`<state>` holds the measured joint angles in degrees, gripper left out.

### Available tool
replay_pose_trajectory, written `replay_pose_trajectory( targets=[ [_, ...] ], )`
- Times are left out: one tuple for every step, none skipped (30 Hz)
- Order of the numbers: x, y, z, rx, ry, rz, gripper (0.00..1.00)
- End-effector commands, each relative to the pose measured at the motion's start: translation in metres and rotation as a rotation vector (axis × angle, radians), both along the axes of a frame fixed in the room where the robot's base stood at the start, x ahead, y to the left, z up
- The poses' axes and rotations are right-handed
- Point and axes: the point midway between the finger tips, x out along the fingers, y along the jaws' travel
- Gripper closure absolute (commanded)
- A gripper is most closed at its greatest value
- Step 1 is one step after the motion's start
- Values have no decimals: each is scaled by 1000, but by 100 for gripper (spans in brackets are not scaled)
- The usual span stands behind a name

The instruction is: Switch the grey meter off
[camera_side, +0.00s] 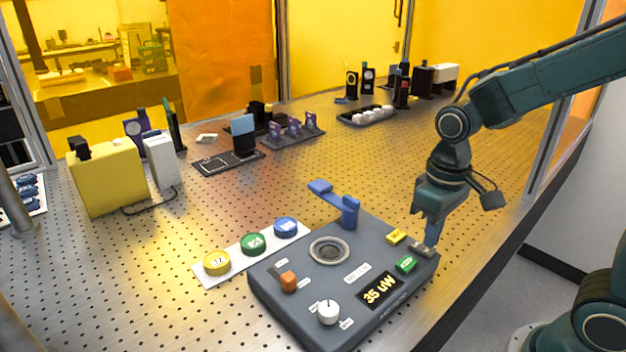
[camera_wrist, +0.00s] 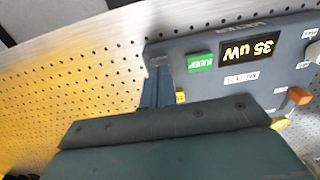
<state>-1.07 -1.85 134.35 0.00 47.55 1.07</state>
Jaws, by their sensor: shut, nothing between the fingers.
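The grey meter (camera_side: 300,306) is a dark box at the front of the table. Its display (camera_side: 379,289) is lit and reads 35 uW; the display also shows upside down in the wrist view (camera_wrist: 250,49). My gripper (camera_side: 430,240) is shut and empty, pointing down at the meter's right corner. Its tips are at a small light-grey plate (camera_side: 419,249), which they partly hide; I cannot tell whether they touch it. A green button (camera_side: 405,264) and a yellow button (camera_side: 396,236) are beside the plate. In the wrist view, my fingers (camera_wrist: 157,70) reach the meter's corner.
The meter also carries an orange knob (camera_side: 288,282), a white dial (camera_side: 328,311), a round port (camera_side: 329,250) and a blue arm (camera_side: 337,203). A white strip (camera_side: 236,261) with coloured round pieces lies to its left.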

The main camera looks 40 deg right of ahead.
Motion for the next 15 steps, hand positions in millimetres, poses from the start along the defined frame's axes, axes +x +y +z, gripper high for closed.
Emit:
replay_pose_trajectory(
  targets=[
    [0, 0, -1, 0, 1, 0, 100],
    [0, 0, -1, 0, 1, 0, 100],
    [0, 0, -1, 0, 0, 0, 100],
    [0, 0, -2, 0, 0, 0, 100],
    [0, 0, -2, 0, 0, 0, 100],
    [0, 0, -3, 0, 0, 0, 100],
    [0, 0, -3, 0, 0, 0, 100],
    [0, 0, -3, 0, 0, 0, 100],
    [0, 0, -4, 0, -1, 0, 100],
    [0, 0, -4, 0, -1, 0, 100],
    [0, 0, -4, 0, -1, 0, 100],
    [0, 0, -5, 0, -1, 0, 100],
    [0, 0, -5, 0, -1, 0, 100],
    [0, 0, -5, 0, -1, 0, 100],
    [0, 0, -6, 0, -1, 0, 100]
  ],
)
